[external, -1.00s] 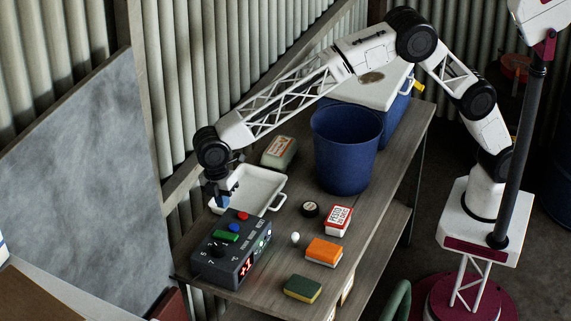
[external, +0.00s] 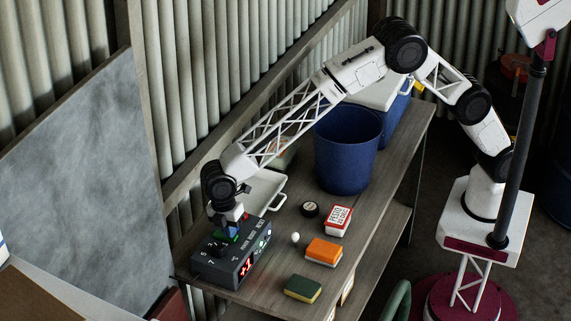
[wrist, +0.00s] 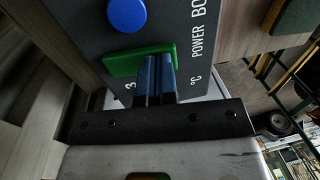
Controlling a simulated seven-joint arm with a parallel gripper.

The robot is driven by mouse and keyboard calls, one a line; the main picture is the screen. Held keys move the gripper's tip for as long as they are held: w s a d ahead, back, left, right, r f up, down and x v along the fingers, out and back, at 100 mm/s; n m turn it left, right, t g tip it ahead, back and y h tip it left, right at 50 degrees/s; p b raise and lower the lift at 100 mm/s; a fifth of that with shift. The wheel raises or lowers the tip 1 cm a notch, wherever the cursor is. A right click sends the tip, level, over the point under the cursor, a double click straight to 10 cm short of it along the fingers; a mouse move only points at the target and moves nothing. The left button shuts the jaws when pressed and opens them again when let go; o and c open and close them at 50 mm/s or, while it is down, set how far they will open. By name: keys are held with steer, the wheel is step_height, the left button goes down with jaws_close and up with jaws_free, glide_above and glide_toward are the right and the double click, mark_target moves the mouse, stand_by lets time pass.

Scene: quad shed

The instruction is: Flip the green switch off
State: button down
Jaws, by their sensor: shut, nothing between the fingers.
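The green switch (wrist: 124,65) is a flat rocker on the dark control box (external: 239,265). In the external view it shows only in part, under my wrist. My gripper (wrist: 160,60) is shut and empty, its blue fingers together. In the external view my gripper is low over the box. A blue round button (wrist: 127,14) sits beside the switch. Printed labels, one reading POWER, show on the panel. The box has a lit red display.
A white tray (external: 272,189) is behind the box and a blue bin (external: 345,155) stands farther back. An orange sponge (external: 324,250), a green-yellow sponge (external: 303,288), a white ball (external: 295,237) and a red-white box (external: 339,219) lie to the right on the table.

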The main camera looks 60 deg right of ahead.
stand_by(0.4)
steer(key=shift+s+f+t, duration=0.1)
steer(key=shift+f+t, duration=0.2)
stand_by(0.3)
steer(key=shift+w+r, duration=0.35)
steer(key=shift+w, duration=0.35)
steer(key=shift+r, duration=0.15)
step_height(320, 180, up, 14)
steer(key=s, duration=0.2)
steer(key=shift+f, duration=0.2)
stand_by(0.3)
steer(key=shift+w+d, duration=0.1)
stand_by(0.5)
